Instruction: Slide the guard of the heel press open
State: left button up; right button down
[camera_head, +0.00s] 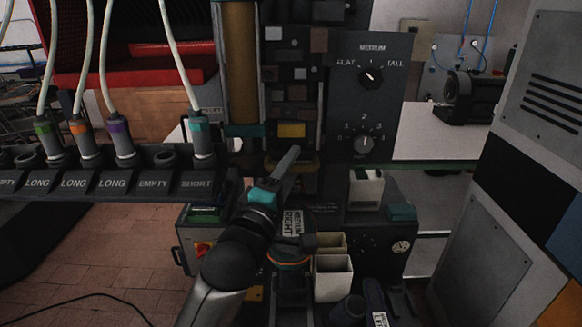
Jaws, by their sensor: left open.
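The heel press (361,99) stands in the middle, a dark machine with a brass-coloured column (240,60) and a panel with two knobs. Right of the column is a dark upright section with several small coloured squares and a yellow patch (291,130). I cannot tell for sure which part is the guard or how far it is open. My left gripper (286,164) reaches up from the bottom in front of the press, just below the yellow patch. It is open, seen from behind, with its grey finger pointing up and right. Contact with the press cannot be told. My right gripper is not in view.
A rack (130,180) of corded tools, labelled LONG, SHORT and EMPTY, stands at left. Below the press are white bins (333,277) and a block labelled MEDIUM RIGHT (291,223). A grey cabinet (484,255) closes off the right. Tiled floor shows free at lower left.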

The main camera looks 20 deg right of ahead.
pick_arm(q)
grip_shut()
dwell(1.4)
